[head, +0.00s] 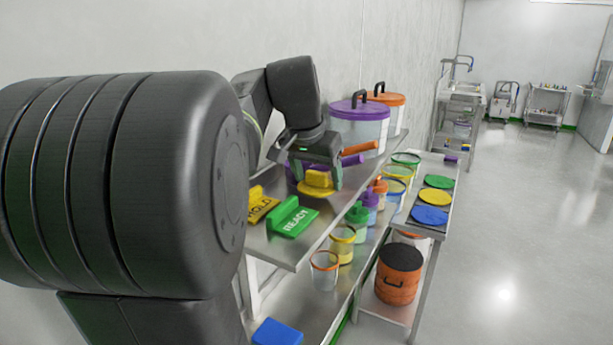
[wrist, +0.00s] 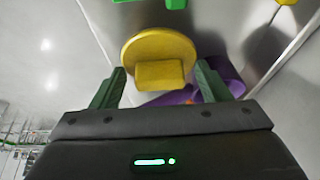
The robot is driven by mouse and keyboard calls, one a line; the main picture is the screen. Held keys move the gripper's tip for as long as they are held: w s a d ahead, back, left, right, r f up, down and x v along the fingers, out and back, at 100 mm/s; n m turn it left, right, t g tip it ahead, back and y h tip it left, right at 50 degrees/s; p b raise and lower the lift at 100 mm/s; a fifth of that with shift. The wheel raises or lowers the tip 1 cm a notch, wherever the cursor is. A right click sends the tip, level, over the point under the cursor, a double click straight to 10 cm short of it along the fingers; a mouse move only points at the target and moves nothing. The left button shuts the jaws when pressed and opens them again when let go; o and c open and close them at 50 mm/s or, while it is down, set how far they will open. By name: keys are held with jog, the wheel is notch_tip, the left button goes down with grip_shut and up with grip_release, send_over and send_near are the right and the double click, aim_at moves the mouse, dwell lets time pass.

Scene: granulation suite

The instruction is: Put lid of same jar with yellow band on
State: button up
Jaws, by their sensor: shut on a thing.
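My gripper (head: 318,172) is shut on a yellow round lid (head: 318,188) with a block-shaped handle, held above the upper steel shelf. In the wrist view the yellow lid (wrist: 160,48) lies between the two green fingers of my gripper (wrist: 160,88). A clear jar with a yellow band (head: 342,243) stands on the lower shelf, open at the top as far as I can see. A larger clear jar with a yellow rim (head: 400,171) stands further right. A flat yellow disc (head: 435,197) lies on the side cart.
Purple-lidded (head: 358,109) and orange-lidded (head: 389,98) containers stand behind. An orange-banded jar (head: 325,268) is beside the yellow-banded one. The floor at right is clear.

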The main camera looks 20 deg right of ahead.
jog(key=shift+s+d+f, duration=0.1)
jog(key=shift+s+f, duration=0.1)
jog(key=shift+f, duration=0.35)
jog(key=shift+f, duration=0.1)
jog(key=o, duration=1)
jog(key=shift+c, duration=0.2)
